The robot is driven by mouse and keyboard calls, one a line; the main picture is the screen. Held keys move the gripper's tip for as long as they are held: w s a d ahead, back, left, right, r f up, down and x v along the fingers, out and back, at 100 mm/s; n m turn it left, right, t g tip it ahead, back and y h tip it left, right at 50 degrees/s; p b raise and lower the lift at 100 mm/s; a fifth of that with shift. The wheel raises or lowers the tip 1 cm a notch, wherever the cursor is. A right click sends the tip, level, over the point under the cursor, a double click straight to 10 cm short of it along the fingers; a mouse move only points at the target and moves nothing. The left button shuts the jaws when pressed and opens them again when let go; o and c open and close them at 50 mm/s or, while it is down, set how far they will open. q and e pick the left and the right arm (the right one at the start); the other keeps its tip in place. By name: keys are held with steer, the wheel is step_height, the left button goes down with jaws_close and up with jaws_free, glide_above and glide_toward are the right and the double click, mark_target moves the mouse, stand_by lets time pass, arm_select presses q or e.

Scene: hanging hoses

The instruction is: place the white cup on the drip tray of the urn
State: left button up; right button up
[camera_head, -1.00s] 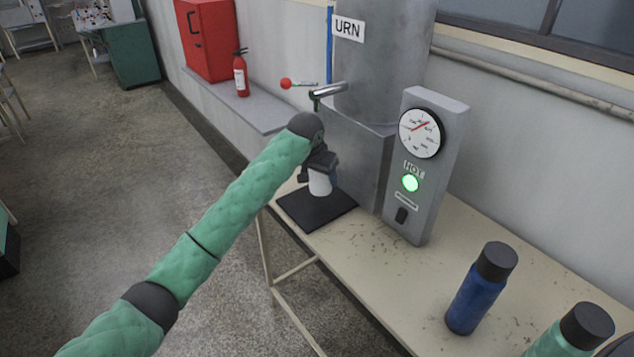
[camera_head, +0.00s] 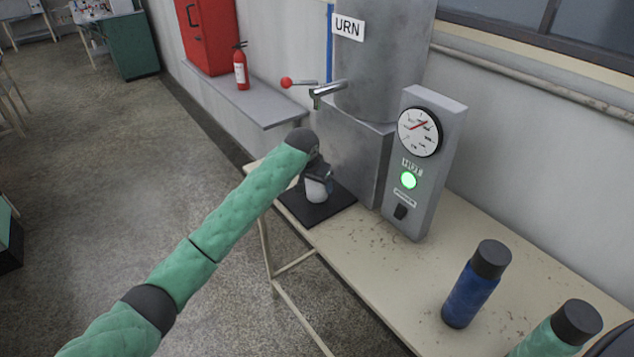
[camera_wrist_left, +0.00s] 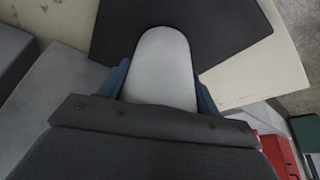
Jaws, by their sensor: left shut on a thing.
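The white cup (camera_head: 317,190) is at the black drip tray (camera_head: 295,207), below the spout of the urn (camera_head: 375,65). My left gripper (camera_head: 319,178) is shut on the cup and partly covers it. In the left wrist view the cup (camera_wrist_left: 162,68) sits between the two blue-sided fingers, with the dark tray (camera_wrist_left: 225,30) behind it. I cannot tell whether the cup's base touches the tray. The urn's tap (camera_head: 328,92) has a red-knobbed lever (camera_head: 287,83). My right gripper is not in view.
The urn's panel (camera_head: 425,165) with a gauge and green light stands right of the tray. A blue bottle (camera_head: 474,287) and a green bottle (camera_head: 560,332) stand at the table's near right. The table (camera_head: 390,260) between is clear. A fire extinguisher (camera_head: 241,68) stands on a ledge.

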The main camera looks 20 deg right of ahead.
arm_select(q)
steer(key=o, duration=1)
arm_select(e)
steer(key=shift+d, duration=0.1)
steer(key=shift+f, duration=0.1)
arm_select(q)
steer(key=shift+r, duration=0.2)
steer(key=shift+b+v, duration=1.75)
steer(key=shift+v, duration=4.15)
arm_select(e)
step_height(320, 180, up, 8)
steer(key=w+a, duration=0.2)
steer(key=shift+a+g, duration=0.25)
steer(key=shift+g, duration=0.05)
arm_select(q)
steer(key=shift+s, duration=0.1)
